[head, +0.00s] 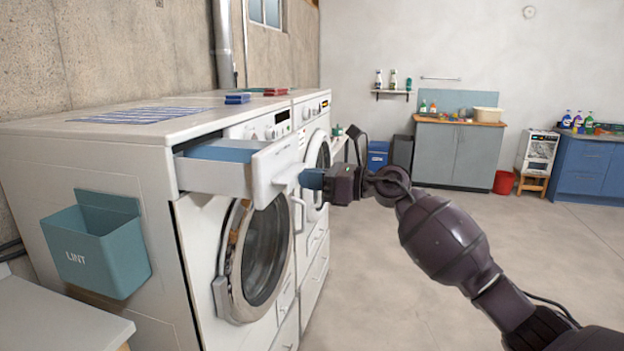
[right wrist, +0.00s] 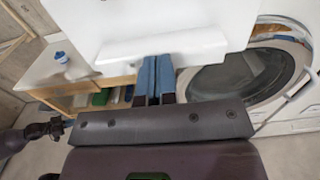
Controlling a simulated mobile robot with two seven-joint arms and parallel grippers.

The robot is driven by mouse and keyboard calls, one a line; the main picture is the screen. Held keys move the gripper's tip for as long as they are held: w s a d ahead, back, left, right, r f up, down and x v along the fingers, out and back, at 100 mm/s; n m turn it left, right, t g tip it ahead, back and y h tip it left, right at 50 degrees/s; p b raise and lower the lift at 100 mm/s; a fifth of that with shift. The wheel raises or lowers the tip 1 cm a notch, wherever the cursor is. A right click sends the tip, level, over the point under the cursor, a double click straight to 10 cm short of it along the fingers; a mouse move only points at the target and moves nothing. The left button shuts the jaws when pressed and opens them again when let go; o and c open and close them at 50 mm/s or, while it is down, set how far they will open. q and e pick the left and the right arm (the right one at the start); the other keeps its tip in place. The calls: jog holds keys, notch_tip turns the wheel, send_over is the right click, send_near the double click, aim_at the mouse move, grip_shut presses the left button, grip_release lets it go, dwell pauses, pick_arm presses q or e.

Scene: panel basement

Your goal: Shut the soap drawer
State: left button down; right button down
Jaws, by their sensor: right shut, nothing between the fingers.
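The soap drawer (head: 218,168) is a white drawer with a blue inside, pulled well out of the front of the near washing machine (head: 115,235). Its white front panel (head: 273,172) faces right and has a protruding handle lip. My right gripper (head: 306,179) is shut and empty, with its blue fingertips at the drawer front's handle. In the right wrist view the shut blue fingers (right wrist: 156,78) reach to the lower lip of the white drawer front (right wrist: 160,45); I cannot tell whether they press on it.
The near machine's round door (head: 262,255) is below the drawer. A second machine (head: 316,160) stands beyond it. A teal lint bin (head: 97,246) hangs on the near side. The floor (head: 400,290) to the right is clear.

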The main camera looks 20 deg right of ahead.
jog(key=b+x, duration=0.1)
jog(key=x, duration=0.6)
jog(key=b+x, duration=0.1)
jog(key=x, duration=0.7)
jog(key=shift+w+a+f+b, duration=0.2)
jog(key=shift+b, duration=0.2)
jog(key=b+x, duration=0.1)
jog(key=x, duration=0.2)
jog(key=shift+w+a+r, duration=0.1)
jog(key=shift+w+a, duration=0.1)
jog(key=shift+a, duration=0.15)
jog(key=shift+r, duration=0.25)
jog(key=shift+r, duration=0.1)
